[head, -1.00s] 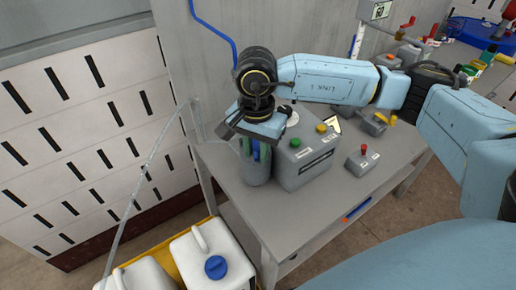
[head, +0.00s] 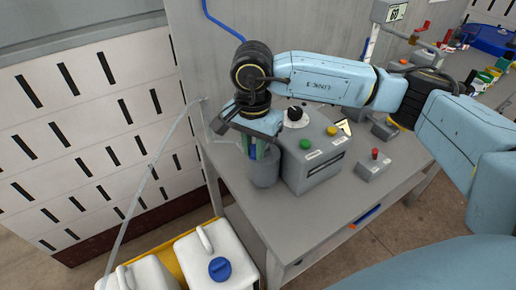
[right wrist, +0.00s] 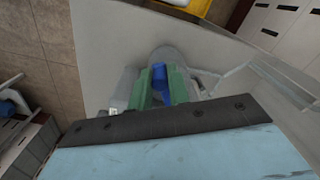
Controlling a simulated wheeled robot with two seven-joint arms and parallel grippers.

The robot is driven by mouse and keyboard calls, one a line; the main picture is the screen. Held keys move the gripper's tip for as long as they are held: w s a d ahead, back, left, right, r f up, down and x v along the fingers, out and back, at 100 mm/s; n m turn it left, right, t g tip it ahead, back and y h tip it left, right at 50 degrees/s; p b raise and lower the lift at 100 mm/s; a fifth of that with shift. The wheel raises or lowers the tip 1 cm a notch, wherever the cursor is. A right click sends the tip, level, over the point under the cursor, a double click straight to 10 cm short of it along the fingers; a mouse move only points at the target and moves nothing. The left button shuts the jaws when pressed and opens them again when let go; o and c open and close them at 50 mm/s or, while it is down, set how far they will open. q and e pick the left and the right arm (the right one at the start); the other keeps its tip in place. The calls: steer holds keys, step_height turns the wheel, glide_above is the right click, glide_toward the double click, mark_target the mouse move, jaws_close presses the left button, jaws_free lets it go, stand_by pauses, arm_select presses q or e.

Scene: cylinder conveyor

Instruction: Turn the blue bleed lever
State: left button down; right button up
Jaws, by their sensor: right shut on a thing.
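The blue bleed lever (head: 253,152) stands at the top of a grey cylinder (head: 264,173) on the bench, beside a grey control box. My right gripper (head: 258,149) reaches down over the cylinder, its green fingers on either side of the lever. In the right wrist view the blue lever (right wrist: 160,78) sits between the two green fingers of the gripper (right wrist: 161,86), which is shut on it. The grey cylinder (right wrist: 168,53) shows just beyond them. The gripper body hides part of the lever in the head view. My left gripper is not in view.
The grey control box (head: 318,165) with green and yellow buttons stands right of the cylinder. A small box with a red button (head: 374,163) is farther right. White jugs (head: 205,262) stand in a yellow tray below. The bench front (head: 300,218) is clear.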

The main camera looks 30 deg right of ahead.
steer(key=shift+w, duration=0.1)
steer(key=shift+o, duration=0.2)
steer(key=shift+w+a+b, duration=0.35)
steer(key=shift+w+b, duration=0.05)
steer(key=shift+w, duration=0.15)
steer(key=shift+o, duration=0.3)
steer(key=shift+w+a+b, duration=0.15)
steer(key=shift+w+b, duration=0.25)
steer(key=shift+w, duration=0.15)
steer(key=o, duration=1.7)
step_height(320, 180, up, 5)
steer(key=p, duration=0.2)
steer(key=shift+p, duration=0.3)
